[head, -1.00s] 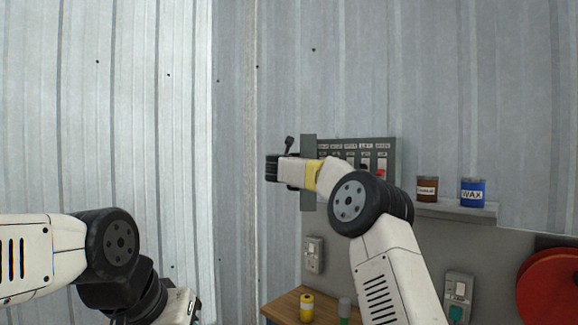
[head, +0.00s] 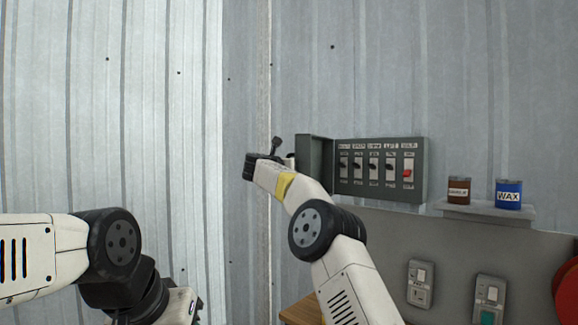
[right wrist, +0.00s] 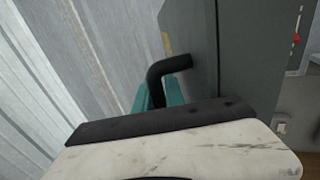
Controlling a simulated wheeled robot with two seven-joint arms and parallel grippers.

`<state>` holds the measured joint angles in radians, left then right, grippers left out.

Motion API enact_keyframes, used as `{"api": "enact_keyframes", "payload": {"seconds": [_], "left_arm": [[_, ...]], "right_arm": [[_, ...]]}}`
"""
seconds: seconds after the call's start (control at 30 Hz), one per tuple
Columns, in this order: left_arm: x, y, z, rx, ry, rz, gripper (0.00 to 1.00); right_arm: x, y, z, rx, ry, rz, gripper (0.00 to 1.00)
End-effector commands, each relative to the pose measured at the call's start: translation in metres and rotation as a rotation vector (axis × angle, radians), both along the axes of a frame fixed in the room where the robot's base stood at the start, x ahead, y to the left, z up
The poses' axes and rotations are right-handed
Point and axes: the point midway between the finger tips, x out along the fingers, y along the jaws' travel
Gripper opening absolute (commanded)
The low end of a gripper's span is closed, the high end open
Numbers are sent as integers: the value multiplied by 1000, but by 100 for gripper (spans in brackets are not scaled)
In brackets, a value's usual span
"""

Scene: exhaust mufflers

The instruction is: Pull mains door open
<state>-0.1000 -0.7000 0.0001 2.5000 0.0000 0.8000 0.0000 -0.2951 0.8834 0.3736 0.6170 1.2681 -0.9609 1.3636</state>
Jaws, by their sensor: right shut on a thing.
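The mains box (head: 380,165) is a grey wall panel with a row of labelled switches, one of them red. Its grey door (head: 314,165) stands open, swung out at the box's left side, and the switches are exposed. In the right wrist view the door (right wrist: 245,60) has a black bent handle (right wrist: 165,68). My right gripper (right wrist: 155,92) is shut on this handle; its teal fingers are partly hidden behind my wrist. In the head view the fingers are hidden at the door's outer side. My left gripper (head: 187,306) is at the bottom edge, its fingers not visible.
A brown can (head: 459,190) and a blue WAX can (head: 508,194) stand on a shelf (head: 480,211) right of the box. Wall switches (head: 420,283) and a red round object (head: 568,290) are lower right. A wooden top (head: 300,312) is below my right arm.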

Motion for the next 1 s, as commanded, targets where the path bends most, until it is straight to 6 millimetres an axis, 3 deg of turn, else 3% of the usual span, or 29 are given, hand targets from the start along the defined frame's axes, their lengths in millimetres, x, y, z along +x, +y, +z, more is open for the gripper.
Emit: {"api": "enact_keyframes", "payload": {"seconds": [0.13, 0.17, 0.2, 0.63, 1.0], "left_arm": [[0, 0, 0, 0, 0, 0, 36], [0, 0, 0, 0, 0, 0, 36], [0, 0, 0, 0, 0, 0, 36], [0, 0, 0, 0, 0, 0, 36], [0, 0, 0, 0, 0, 0, 36]], "right_arm": [[0, -2, 0, -1, 0, -2, 0], [0, -2, 0, -1, 0, -2, 16], [0, -2, 0, -1, 0, -2, 23], [-4, 2, 1, -1, 0, 0, 23], [-45, 21, 1, -3, 0, 0, 23]]}}
